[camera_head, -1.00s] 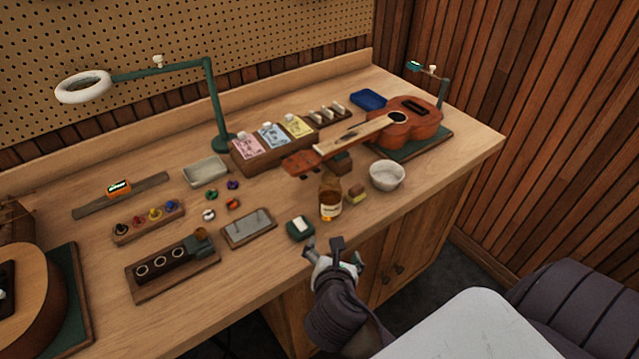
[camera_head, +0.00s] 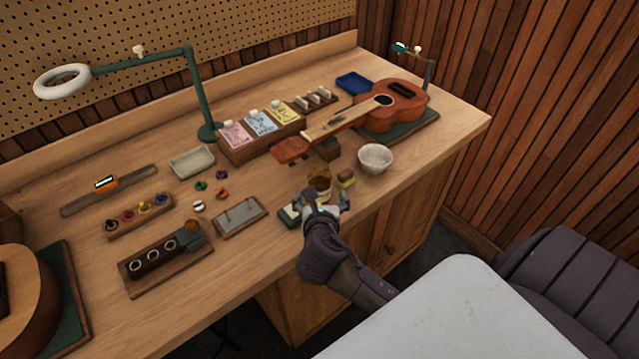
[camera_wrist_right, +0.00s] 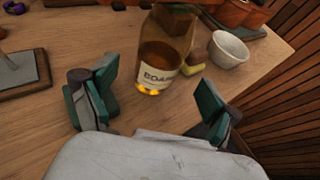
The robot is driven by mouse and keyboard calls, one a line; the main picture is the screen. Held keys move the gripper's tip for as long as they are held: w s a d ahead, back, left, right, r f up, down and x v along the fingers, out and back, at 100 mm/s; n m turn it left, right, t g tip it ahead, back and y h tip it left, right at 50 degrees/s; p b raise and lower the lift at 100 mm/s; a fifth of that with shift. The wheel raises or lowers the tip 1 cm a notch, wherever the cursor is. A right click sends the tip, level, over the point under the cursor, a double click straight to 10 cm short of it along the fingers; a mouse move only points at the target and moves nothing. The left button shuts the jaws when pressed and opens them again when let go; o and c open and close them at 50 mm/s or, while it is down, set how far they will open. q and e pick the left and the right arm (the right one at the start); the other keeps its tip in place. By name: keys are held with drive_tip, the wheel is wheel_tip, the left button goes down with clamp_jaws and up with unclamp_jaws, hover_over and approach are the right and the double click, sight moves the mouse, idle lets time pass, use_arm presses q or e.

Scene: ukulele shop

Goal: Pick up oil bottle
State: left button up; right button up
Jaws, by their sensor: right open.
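The oil bottle (camera_wrist_right: 163,52) is amber with a pale label and stands upright on the workbench in the right wrist view. In the head view the bottle (camera_head: 320,184) is partly hidden behind my right gripper (camera_head: 326,205). My right gripper, whose green-padded fingers (camera_wrist_right: 150,106) show in the wrist view, is open and empty. The bottle stands just beyond the fingertips, roughly centred between them, and no contact shows. My left gripper is in neither view.
A yellow-and-brown block (camera_head: 346,179) and a white bowl (camera_head: 375,159) stand right of the bottle. A ukulele (camera_head: 392,103) lies behind. The bench's front edge is near.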

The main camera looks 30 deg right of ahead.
sight(319, 190)
drive_tip(key=x, duration=0.3)
drive_tip(key=p+x, duration=0.1)
drive_tip(key=x, duration=0.1)
drive_tip(key=shift+w+r, duration=0.25)
drive_tip(key=c, duration=1.2)
drive_tip(key=shift+c, duration=0.9)
drive_tip(key=shift+r, duration=0.25)
